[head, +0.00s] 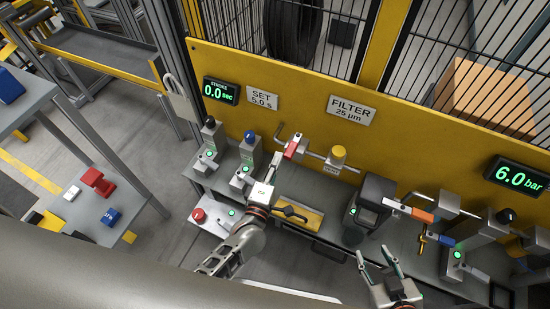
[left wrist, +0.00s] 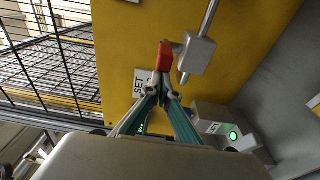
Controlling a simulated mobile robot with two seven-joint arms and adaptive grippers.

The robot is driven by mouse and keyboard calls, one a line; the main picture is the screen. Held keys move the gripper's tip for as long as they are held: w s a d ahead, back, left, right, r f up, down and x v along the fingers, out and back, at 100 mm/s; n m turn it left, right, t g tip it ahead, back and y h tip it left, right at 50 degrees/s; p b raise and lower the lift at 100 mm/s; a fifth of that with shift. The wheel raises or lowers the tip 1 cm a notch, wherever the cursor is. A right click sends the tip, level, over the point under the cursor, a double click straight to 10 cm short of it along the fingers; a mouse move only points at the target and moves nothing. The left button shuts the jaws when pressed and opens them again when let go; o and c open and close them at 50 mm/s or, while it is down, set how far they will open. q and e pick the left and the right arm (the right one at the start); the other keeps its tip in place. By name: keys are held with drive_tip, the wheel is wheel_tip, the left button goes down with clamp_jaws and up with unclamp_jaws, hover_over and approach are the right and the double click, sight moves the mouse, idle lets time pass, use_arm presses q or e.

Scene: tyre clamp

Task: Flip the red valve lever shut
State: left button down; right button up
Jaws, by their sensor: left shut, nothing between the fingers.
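The red valve lever (head: 291,151) is on a grey valve block in the pipe line before the yellow panel. In the left wrist view the red lever (left wrist: 164,56) stands to the left of the grey valve block (left wrist: 197,54), just beyond the fingertips. My left gripper (head: 274,162) is shut and empty, just below and left of the lever. Its closed fingertips (left wrist: 165,82) overlap the lever's near end, and I cannot tell whether they touch. My right gripper (head: 375,260) is open and empty at the lower right, in front of the bench.
A yellow-capped filter (head: 337,157) sits right of the lever on the same pipe. An orange lever (head: 420,215) and a blue lever (head: 440,240) are further right. Two clamp units (head: 246,164) stand left. The yellow panel (head: 270,75) closes off the back.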

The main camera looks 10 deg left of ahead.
use_arm(q)
drive_tip(key=shift+s+d, duration=0.2)
drive_tip(key=shift+d, duration=0.25)
use_arm(e)
drive_tip(key=shift+w+r, duration=0.1)
drive_tip(key=shift+w, duration=0.05)
use_arm(q)
drive_tip(key=shift+s+d, duration=0.1)
drive_tip(key=shift+d, duration=0.1)
use_arm(e)
drive_tip(key=shift+w+a+r, duration=0.1)
drive_tip(key=shift+w+r, duration=0.1)
drive_tip(key=shift+r, duration=0.05)
use_arm(q)
wheel_tip(320, 180, up, 10)
drive_tip(key=a, duration=0.1)
drive_tip(key=shift+w, duration=0.2)
use_arm(e)
drive_tip(key=shift+s+f, duration=0.15)
use_arm(q)
drive_tip(key=shift+a, duration=0.1)
